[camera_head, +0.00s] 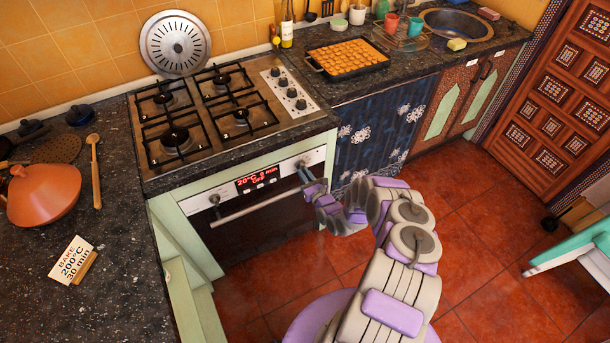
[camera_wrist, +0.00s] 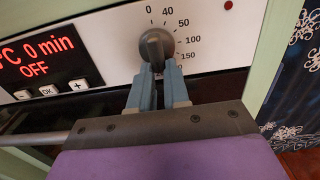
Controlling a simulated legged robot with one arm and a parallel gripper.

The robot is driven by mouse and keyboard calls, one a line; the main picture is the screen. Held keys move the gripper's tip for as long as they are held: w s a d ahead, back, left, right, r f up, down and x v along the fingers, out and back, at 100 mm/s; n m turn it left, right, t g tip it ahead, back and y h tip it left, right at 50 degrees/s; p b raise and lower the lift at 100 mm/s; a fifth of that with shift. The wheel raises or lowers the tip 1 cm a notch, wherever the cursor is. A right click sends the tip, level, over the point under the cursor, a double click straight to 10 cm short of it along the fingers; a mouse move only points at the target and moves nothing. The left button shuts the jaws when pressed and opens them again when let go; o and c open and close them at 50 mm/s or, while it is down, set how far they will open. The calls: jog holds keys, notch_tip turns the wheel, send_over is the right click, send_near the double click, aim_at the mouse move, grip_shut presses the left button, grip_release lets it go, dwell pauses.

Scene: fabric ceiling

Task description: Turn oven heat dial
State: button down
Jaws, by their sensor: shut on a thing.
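The oven heat dial (camera_wrist: 156,46) is a dark round knob with a raised grip bar, on the white panel at the oven's right side. Its printed scale around it reads 0, 40, 50, 100 and 150. My gripper (camera_wrist: 157,72) is shut on the dial's grip bar, with a grey finger on each side. In the head view my gripper (camera_head: 305,172) reaches the right end of the oven panel (camera_head: 222,190) and hides most of the dial. The red display (camera_wrist: 38,62) reads 0 min and OFF; in the head view it shows 20°C.
The oven handle (camera_head: 250,208) runs below the panel, close under my gripper. A card (camera_head: 72,260) on the left counter reads BAKE 200°C 30 min. A tray of food (camera_head: 347,58) stands on the right counter.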

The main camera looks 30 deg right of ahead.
jog(key=c, duration=1.1)
grip_release()
jog(key=shift+d+f, duration=0.1)
jog(key=shift+s, duration=0.1)
jog(key=s+p, duration=0.1)
jog(key=s, duration=1.6)
jog(key=shift+d, duration=0.3)
